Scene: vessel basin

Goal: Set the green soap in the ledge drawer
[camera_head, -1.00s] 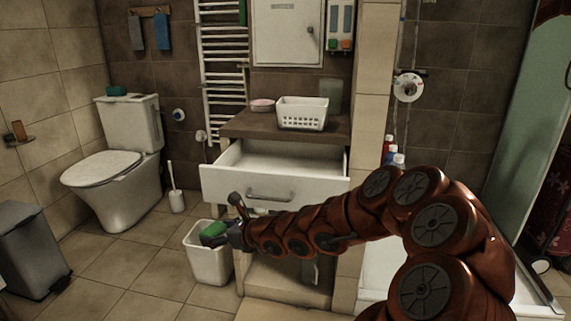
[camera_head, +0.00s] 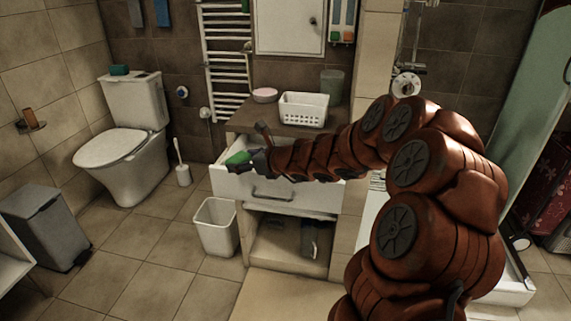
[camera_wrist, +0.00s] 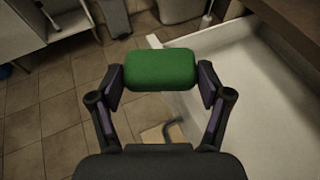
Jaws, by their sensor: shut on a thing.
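The green soap (camera_wrist: 161,70) is held between the two fingers of my gripper (camera_wrist: 161,84) in the wrist view. In the head view the soap (camera_head: 238,158) and my gripper (camera_head: 248,160) are at the left front corner of the open ledge drawer (camera_head: 232,184). The drawer is white and pulled out, and my arm hides part of its inside. In the wrist view the drawer (camera_wrist: 262,88) lies to the right of the soap, its white floor bare where visible. The soap overlaps the drawer's left edge in the picture.
A white basket (camera_head: 303,110), pink soap (camera_head: 265,95) and greenish cup (camera_head: 332,83) stand on the ledge top (camera_head: 245,118) above the drawer. A white bin (camera_head: 216,228) stands on the floor below left. A toilet (camera_head: 135,140) and grey bin (camera_head: 48,228) are farther left.

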